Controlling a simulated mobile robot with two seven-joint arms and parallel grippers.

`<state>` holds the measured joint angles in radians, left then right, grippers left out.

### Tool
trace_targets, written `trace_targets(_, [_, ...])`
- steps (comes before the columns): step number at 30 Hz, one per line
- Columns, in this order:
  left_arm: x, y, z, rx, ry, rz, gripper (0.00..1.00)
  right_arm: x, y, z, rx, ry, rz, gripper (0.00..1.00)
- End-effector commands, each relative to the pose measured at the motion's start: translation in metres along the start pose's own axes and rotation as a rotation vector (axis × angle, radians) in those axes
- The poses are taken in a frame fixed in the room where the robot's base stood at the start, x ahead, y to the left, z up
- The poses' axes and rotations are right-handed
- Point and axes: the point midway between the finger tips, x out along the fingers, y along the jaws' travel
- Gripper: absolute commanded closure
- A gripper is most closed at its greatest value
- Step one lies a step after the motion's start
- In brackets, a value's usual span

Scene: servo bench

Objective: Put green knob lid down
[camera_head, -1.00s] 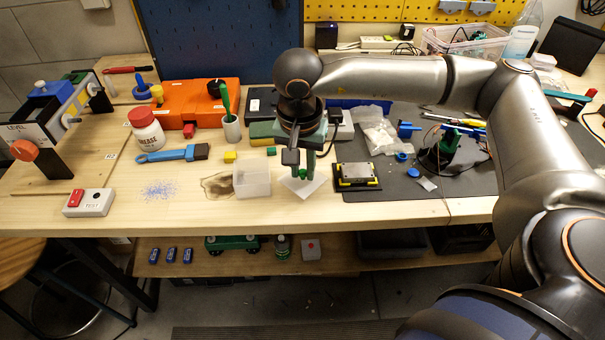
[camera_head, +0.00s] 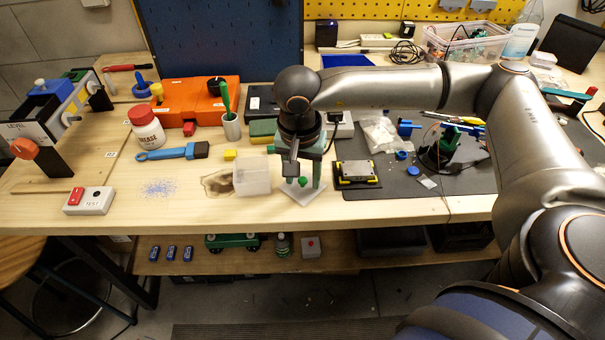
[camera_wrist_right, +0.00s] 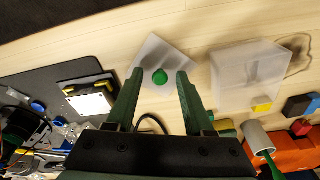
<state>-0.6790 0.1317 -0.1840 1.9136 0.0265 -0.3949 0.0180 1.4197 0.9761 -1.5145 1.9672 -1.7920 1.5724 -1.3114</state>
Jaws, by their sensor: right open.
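The green knob (camera_head: 303,182) sits on a translucent white square lid (camera_head: 305,197), which appears to lie flat on the wooden bench, knob up. In the right wrist view the knob (camera_wrist_right: 160,77) is centred between the fingertips, with the lid (camera_wrist_right: 154,52) beneath. My right gripper (camera_head: 303,177) is open around the knob, with a gap on both sides in the wrist view (camera_wrist_right: 160,74). The translucent box (camera_head: 252,178) stands just left of the lid, with its top open. My left gripper is not in view.
A black and yellow fixture (camera_head: 357,172) stands on the dark mat (camera_head: 400,188) right of the lid. The bench's front strip is clear.

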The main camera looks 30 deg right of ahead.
Motion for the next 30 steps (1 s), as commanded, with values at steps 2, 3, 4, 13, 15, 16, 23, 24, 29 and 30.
trace_targets(2, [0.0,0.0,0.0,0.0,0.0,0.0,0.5,0.0,0.0,0.0,0.0,0.0,0.0,0.47])
trace_targets(3, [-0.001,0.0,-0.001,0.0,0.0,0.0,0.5,-0.001,0.0,0.0,0.0,0.0,0.0,0.47])
trace_targets(4, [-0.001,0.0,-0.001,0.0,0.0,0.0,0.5,-0.002,0.0,0.0,0.0,0.0,0.0,0.47])
trace_targets(13, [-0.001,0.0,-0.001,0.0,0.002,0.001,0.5,-0.046,-0.001,-0.001,-0.001,0.002,-0.005,0.47])
trace_targets(15, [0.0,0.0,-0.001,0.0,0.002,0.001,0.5,-0.062,-0.001,-0.001,-0.002,0.003,-0.005,0.47])
trace_targets(16, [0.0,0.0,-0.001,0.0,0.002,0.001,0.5,-0.069,-0.002,0.0,-0.002,0.002,-0.005,0.47])
trace_targets(23, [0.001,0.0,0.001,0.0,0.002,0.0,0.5,-0.109,-0.001,0.0,-0.001,0.001,-0.002,0.47])
trace_targets(24, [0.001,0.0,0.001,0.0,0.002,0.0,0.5,-0.113,-0.001,0.0,-0.001,0.0,-0.002,0.47])
trace_targets(29, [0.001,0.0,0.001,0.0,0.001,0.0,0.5,-0.123,-0.001,0.0,-0.002,0.0,-0.001,0.47])
trace_targets(30, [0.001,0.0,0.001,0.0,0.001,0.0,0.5,-0.123,0.0,0.0,-0.002,0.0,-0.001,0.47])
